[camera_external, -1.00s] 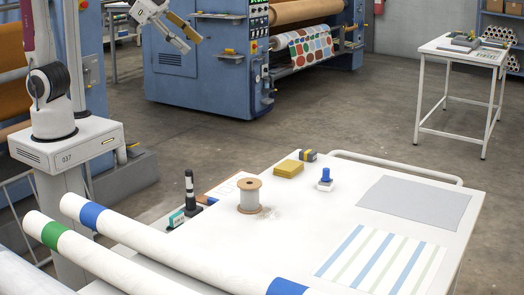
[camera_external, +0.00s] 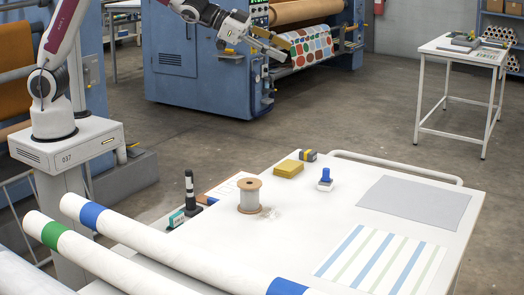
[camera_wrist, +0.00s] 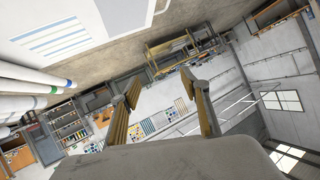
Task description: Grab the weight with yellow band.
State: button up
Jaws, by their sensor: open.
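The weight with yellow band (camera_external: 308,155) is a small dark block with a yellow stripe. It stands on the white table near its back edge, just behind a yellow block (camera_external: 288,169). My gripper (camera_external: 283,49) is up in the air beyond the table, above and to the left of the weight in the picture, and well apart from it. In the wrist view my gripper (camera_wrist: 160,85) shows two separated fingers with nothing between them. I cannot make out the weight in the wrist view.
On the table are a wooden spool (camera_external: 249,196), a blue-handled stamp (camera_external: 325,178), a grey mat (camera_external: 414,203) and a striped sheet (camera_external: 384,262). A dark upright tool (camera_external: 189,186) stands at the left. Long white rolls (camera_external: 160,250) lie along the front. A blue machine (camera_external: 190,65) is behind.

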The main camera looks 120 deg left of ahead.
jog(key=w+a+f+t, duration=0.1)
jog(key=w+a+f, duration=0.3)
jog(key=a+f, duration=0.45)
jog(key=m+t+h, duration=0.1)
jog(key=t+h, duration=0.1)
send_over(308, 154)
jog(key=w+d, duration=0.1)
jog(key=w, duration=0.1)
notch_tip(308, 154, down, 9)
jog(key=shift+m+t+h, duration=0.3)
jog(key=shift+h, duration=0.6)
jog(key=s+a+f, duration=0.1)
jog(key=f, duration=0.2)
jog(key=s+a+f, duration=0.1)
jog(key=s+f, duration=0.1)
jog(key=f, duration=0.2)
jog(key=s+a+f, duration=0.1)
jog(key=f, duration=0.2)
jog(key=shift+s+a+f, duration=0.1)
jog(key=shift+s+f, duration=0.2)
jog(key=shift+f, duration=0.05)
jog(key=s+f+t+h, duration=0.1)
jog(key=s+f, duration=0.5)
jog(key=f, duration=0.3)
jog(key=shift+h, duration=0.4)
jog(key=shift+w+f, duration=0.1)
jog(key=shift+w, duration=0.05)
jog(key=shift+w+f, duration=0.15)
jog(key=shift+w, duration=1)
